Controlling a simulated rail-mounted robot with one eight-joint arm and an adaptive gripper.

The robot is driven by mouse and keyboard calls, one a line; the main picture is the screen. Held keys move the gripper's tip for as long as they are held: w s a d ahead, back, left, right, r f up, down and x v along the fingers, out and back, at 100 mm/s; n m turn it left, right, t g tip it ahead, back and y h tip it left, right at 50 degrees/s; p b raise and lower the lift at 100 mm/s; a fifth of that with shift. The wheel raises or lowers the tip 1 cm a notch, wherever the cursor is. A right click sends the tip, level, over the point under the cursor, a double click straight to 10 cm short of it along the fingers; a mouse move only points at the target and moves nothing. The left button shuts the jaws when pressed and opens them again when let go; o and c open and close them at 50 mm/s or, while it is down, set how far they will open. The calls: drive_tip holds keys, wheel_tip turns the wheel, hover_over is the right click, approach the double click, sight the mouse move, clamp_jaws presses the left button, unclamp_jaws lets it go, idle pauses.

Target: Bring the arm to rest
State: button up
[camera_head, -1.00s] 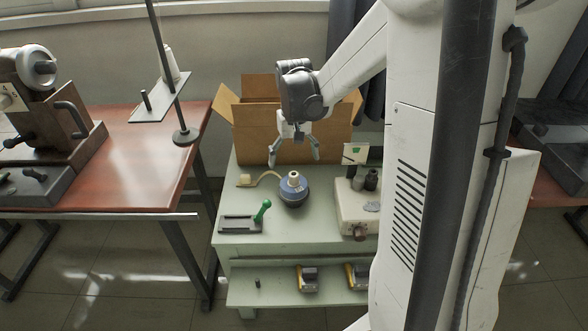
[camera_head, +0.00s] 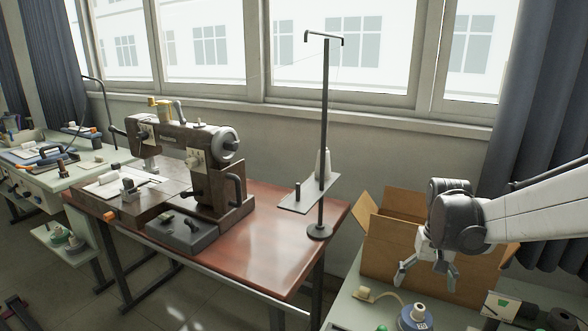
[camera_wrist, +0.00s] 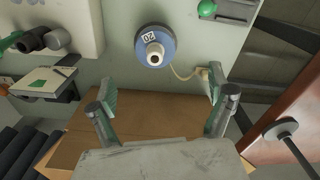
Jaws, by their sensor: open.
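My gripper (camera_head: 427,276) is at the right of the head view, at the end of my arm, which reaches in from the right edge. Its two fingers are spread apart and hold nothing. It hangs in front of an open cardboard box (camera_head: 385,246) and above a pale green table (camera_head: 345,309). In the wrist view the open fingers (camera_wrist: 160,108) point toward the table top, with a blue round spool-like object (camera_wrist: 155,45) beyond them. That blue object also shows at the bottom of the head view (camera_head: 415,318), below my gripper.
A red-brown table (camera_head: 275,235) with a sewing machine (camera_head: 190,150) and a thread stand (camera_head: 324,130) is left of the box. Curtains (camera_head: 545,110) hang behind my arm.

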drive_tip(key=s+a+r+n+t+p, duration=0.3)
drive_tip(key=s+a+r+t+p, duration=0.2)
drive_tip(key=s+a+r, duration=0.9)
drive_tip(key=s+r+t, duration=0.1)
drive_tip(key=s, duration=0.2)
drive_tip(key=shift+s+a+t+p, duration=0.25)
drive_tip(key=shift+s+t+p, duration=0.05)
drive_tip(key=shift+t+p, duration=0.1)
